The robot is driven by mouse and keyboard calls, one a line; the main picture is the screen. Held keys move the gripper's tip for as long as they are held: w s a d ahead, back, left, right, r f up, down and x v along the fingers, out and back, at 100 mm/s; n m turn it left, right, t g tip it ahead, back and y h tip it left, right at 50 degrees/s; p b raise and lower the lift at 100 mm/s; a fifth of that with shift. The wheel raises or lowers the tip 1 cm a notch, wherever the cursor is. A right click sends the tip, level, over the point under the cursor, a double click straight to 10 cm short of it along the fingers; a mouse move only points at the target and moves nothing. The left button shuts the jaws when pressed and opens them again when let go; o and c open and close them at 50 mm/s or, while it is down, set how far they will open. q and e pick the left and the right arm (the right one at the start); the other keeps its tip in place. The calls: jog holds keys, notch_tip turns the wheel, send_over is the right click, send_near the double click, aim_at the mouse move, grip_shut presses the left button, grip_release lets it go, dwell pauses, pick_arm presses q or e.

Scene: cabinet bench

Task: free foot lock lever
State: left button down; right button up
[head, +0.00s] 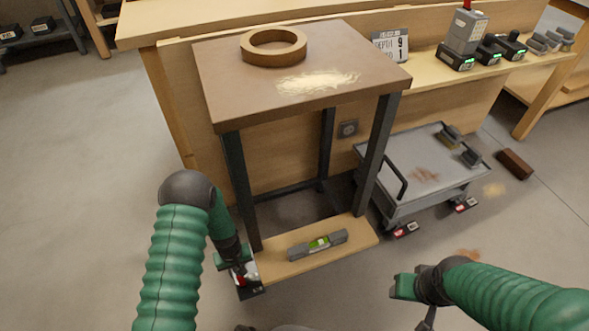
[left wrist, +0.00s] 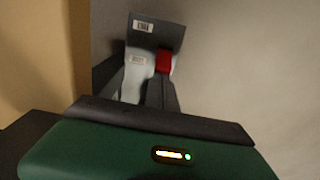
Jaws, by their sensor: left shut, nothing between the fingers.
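The foot lock lever (head: 251,292) is at the left front foot of the brown-topped table, low by the floor. In the left wrist view it shows as a dark pedal (left wrist: 157,31) with a white label, with a pale grey bracket (left wrist: 137,76) and a red block (left wrist: 163,61) next to it. My left gripper (head: 240,271) points down at the lever, shut with nothing in it. Its fingers partly hide the lever, and I cannot tell whether they touch it. My right gripper (head: 405,287) is apart, over the floor at lower right; its fingers are unclear.
The table (head: 220,100) carries a wooden ring (head: 273,58) and a pale dust patch. A spirit level (head: 318,244) lies on its low wooden shelf (head: 275,266). A grey cart (head: 425,175) with red-marked foot pedals stands right. A brown block (head: 514,164) lies on the floor.

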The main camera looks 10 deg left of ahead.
pick_arm(q)
jog(key=shift+s+d, duration=0.1)
jog(key=shift+s, duration=0.05)
jog(key=shift+s+d+p, duration=0.2)
jog(key=shift+s+p, duration=0.1)
jog(key=shift+s, duration=0.05)
jog(key=shift+s+d+p, duration=0.35)
jog(key=shift+s, duration=0.2)
jog(key=shift+r, duration=0.15)
jog(key=shift+w+a+r+p, duration=0.2)
jog(key=shift+w+r+p, duration=0.05)
jog(key=shift+r+p, duration=0.2)
jog(key=shift+w+a+r+p, duration=0.15)
jog(key=shift+w+r+p, duration=0.1)
jog(key=shift+r+p, duration=0.15)
notch_tip(320, 180, up, 7)
jog(key=p, duration=0.6)
